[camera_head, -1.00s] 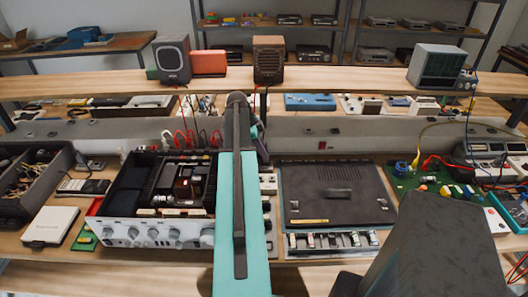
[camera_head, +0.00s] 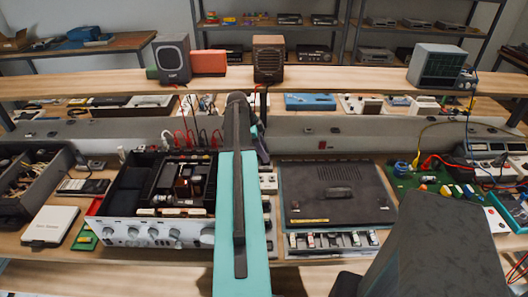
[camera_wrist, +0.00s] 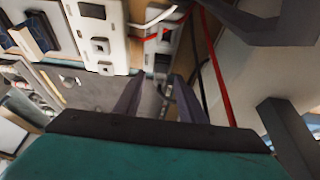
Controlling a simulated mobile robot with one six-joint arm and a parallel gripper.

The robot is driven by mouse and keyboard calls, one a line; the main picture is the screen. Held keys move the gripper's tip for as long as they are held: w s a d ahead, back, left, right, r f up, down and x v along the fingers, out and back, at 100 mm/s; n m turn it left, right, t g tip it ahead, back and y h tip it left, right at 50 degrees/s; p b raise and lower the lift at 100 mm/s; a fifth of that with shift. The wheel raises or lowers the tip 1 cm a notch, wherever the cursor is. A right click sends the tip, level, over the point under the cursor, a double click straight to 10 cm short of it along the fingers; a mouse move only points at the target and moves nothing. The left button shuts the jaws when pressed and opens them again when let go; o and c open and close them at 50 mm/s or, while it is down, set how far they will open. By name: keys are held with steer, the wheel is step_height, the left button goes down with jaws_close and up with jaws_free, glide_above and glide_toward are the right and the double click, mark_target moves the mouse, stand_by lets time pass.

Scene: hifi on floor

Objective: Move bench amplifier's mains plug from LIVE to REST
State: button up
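The bench amplifier is probably the open chassis with a silver knobbed front (camera_head: 150,233), left of my arm in the head view. Red and black leads rise behind it. I cannot pick out its mains plug for certain, and no LIVE or REST label is readable. My gripper (camera_wrist: 160,95) shows in the wrist view with its two dark fingers apart. A grey shape and a dark cable lie between or just beyond the fingers; I cannot tell whether they touch it. In the head view my own arm hides most of the gripper.
A white slotted strip (camera_wrist: 100,40) and a red cable (camera_wrist: 217,65) lie close to the fingers. A dark flat unit (camera_head: 337,193) sits right of my arm. A grey raised trough (camera_head: 390,142) runs behind the bench gear. Speakers stand on the shelf (camera_head: 340,80) beyond.

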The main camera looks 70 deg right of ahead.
steer(key=b+v, duration=0.3)
steer(key=v, duration=1)
steer(key=shift+r, duration=0.35)
steer(key=shift+w, duration=0.15)
steer(key=shift+r, duration=0.15)
steer(key=shift+r+p, duration=1.15)
steer(key=shift+r, duration=1.25)
